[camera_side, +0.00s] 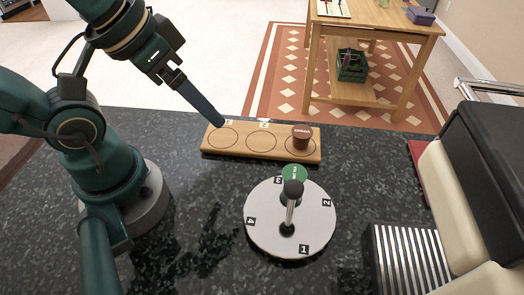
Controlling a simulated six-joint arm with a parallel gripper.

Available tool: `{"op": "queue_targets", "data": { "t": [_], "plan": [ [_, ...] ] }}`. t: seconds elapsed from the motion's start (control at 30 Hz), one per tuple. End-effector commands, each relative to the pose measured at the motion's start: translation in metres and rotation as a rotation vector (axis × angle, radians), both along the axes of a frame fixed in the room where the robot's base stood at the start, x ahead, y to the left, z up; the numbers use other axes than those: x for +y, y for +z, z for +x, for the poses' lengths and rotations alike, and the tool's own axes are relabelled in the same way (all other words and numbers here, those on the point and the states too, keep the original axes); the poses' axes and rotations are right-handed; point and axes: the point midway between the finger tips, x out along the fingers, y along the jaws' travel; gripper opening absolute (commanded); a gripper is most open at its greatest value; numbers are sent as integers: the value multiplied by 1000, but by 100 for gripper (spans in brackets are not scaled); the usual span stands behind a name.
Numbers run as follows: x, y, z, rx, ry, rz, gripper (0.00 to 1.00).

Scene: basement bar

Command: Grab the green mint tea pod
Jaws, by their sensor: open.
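The green mint tea pod (296,172) stands on the far side of a round white turntable (262,226). The dark knob of the turntable's central post partly hides the pod. My gripper (219,122) is angled down over the left end of a wooden rack (268,152), left of and farther back than the green pod. It is apart from the pod, and nothing shows between its fingers. The gap between the fingers is hard to see from this side.
A brown pod (301,136) sits in the rack's right ring; the other two rings look empty. A post with a black knob (292,189) rises from the turntable, close to the green pod. A cream and black machine (445,195) stands at the right. The dark counter is clear in front.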

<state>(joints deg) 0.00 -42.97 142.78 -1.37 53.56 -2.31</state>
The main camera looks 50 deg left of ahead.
Motion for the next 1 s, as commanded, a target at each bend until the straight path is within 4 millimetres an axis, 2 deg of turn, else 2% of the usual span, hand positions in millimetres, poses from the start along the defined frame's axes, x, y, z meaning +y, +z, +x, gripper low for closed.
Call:
{"op": "queue_targets", "data": {
  "t": [0.07, 0.2, 0.57, 0.77, 1.0],
  "plan": [
    [-11, 10, 1, 28, 48, -82, 84],
    [-28, 15, 7, 157, 132, -209, 84],
    [-67, 14, 44, 588, 377, -518, 84],
    [-79, 0, 72, 824, 510, -661, 84],
    [-84, -32, 104, 1090, 664, -813, 84]
  ]
}}
